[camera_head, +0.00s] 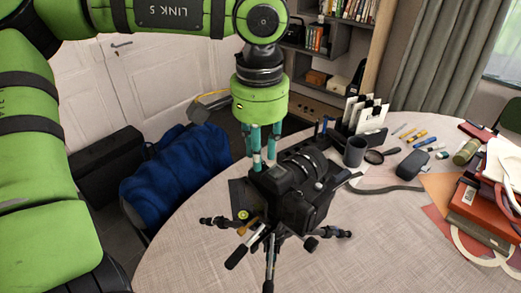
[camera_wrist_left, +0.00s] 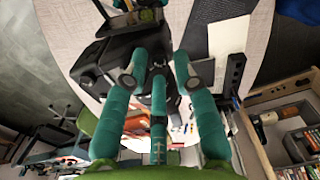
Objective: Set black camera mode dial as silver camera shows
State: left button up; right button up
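The black camera (camera_head: 297,190) sits on a small black tripod (camera_head: 270,245) on the round table, its lens toward the back. It also shows in the left wrist view (camera_wrist_left: 98,62). My left gripper (camera_head: 264,163) points straight down with its teal fingertips at the left part of the camera's top. The fingers stand apart, with a gap between them, also in the left wrist view (camera_wrist_left: 160,66). The mode dial is hidden or too small to make out, and I cannot tell whether the fingertips touch it. I cannot make out a silver camera. My right gripper is out of view.
On the table (camera_head: 190,250), a grey mug (camera_head: 355,151), a magnifying glass (camera_head: 374,156) and a file holder (camera_head: 360,118) stand behind the camera. Books (camera_head: 485,205) pile up at the right. A blue cloth bundle (camera_head: 175,175) lies beyond the table's left edge. The front left tabletop is clear.

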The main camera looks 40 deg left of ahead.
pick_arm(q)
jog(key=shift+w+f, duration=0.1)
jog(key=shift+f, duration=0.5)
jog(key=shift+c, duration=0.5)
grip_shut()
jog(key=shift+o, duration=0.5)
grip_release()
